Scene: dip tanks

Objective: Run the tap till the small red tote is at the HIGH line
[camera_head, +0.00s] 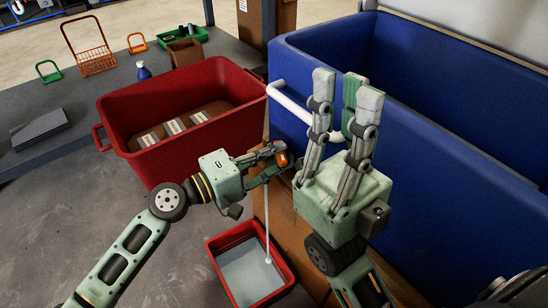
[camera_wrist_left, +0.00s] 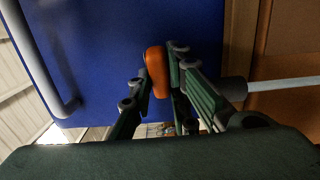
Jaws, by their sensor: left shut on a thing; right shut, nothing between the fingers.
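The small red tote (camera_head: 277,293) stands on the floor at the lower middle of the head view. Water (camera_head: 240,270) covers its bottom, and a thin stream (camera_head: 266,215) falls into it. I cannot make out the HIGH line. My left gripper (camera_head: 274,158) is shut on the orange tap handle (camera_head: 282,158), above the tote. In the left wrist view the orange handle (camera_wrist_left: 157,72) shows between the fingers, with the pale stream (camera_wrist_left: 283,85) at the right. My right gripper (camera_head: 346,98) is shut and empty, fingers pointing up, in front of the blue tank.
A large blue tank (camera_head: 450,160) with a white pipe rail (camera_head: 292,108) fills the right. A large red tote (camera_head: 190,150) with several labelled things in it stands at the left. Behind it, a grey platform (camera_head: 95,115) carries baskets, a blue bottle (camera_head: 143,71) and a green tray.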

